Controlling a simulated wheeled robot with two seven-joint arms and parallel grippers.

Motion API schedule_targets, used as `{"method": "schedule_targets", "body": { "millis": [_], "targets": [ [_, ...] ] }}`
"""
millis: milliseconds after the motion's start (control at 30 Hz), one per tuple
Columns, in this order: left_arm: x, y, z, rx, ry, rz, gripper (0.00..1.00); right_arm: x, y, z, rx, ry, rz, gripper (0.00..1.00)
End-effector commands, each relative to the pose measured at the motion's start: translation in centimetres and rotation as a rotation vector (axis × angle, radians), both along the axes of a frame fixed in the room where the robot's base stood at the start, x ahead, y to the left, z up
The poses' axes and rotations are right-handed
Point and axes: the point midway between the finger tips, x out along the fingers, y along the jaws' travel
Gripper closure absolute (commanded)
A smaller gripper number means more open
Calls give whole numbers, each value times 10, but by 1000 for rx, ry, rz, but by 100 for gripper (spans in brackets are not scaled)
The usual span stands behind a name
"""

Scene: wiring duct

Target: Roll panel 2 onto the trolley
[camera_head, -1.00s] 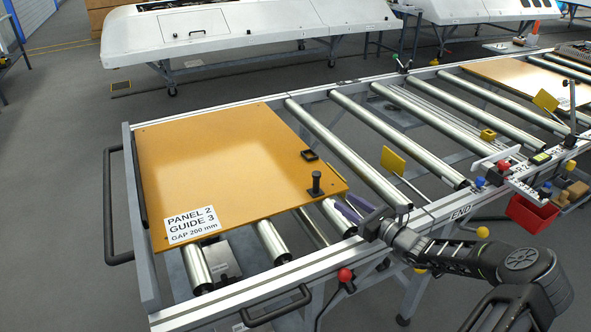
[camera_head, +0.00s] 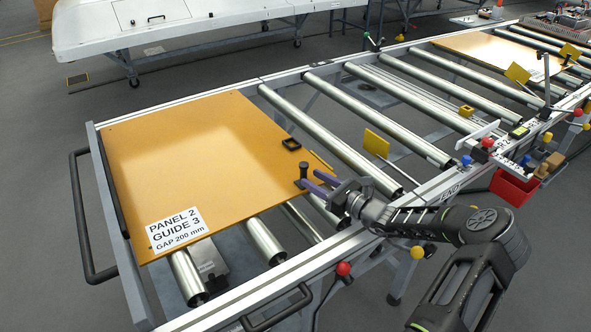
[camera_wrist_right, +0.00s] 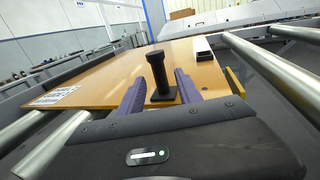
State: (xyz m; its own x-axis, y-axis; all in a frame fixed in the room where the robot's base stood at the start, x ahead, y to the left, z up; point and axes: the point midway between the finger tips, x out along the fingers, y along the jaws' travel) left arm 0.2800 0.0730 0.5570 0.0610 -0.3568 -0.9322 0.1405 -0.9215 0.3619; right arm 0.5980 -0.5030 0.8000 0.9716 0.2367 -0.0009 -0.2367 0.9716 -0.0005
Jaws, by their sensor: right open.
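Panel 2 (camera_head: 195,150) is an orange board with a white label reading PANEL 2, GUIDE 3, GAP 200 mm. It lies flat on rollers in the left frame section (camera_head: 103,185), which has black handles and appears to be the trolley. A black post stands near the panel's right front corner; it shows clearly in the right wrist view (camera_wrist_right: 159,75). My right gripper (camera_head: 308,178) is open, with its purple fingers on either side of the post. Whether they touch it I cannot tell. My left gripper is not in view.
Bare rollers (camera_head: 325,135) run right of the panel, with a yellow flag (camera_head: 376,143) beside them. A red bin (camera_head: 515,186) hangs at the front rail. Another orange panel (camera_head: 490,52) lies far right. A red-knobbed lever (camera_head: 343,268) stands at the front.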

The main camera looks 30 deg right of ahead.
Motion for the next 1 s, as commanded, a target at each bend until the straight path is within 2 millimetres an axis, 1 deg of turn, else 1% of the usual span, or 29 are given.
{"method": "schedule_targets", "body": {
  "millis": [167,400,533,667,867,900,1000],
  "targets": [
    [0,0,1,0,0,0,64,17,5,1,2,-3,2,59],
    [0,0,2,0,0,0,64,54,15,1,1,-3,2,59],
    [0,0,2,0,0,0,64,68,17,1,0,-2,1,59],
    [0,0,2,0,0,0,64,73,18,0,1,-1,0,59],
    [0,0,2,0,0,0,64,74,18,0,1,-1,0,59],
    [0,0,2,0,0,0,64,74,18,0,0,-1,0,60],
    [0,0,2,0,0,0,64,74,18,0,0,-1,0,68]
  ]
}}
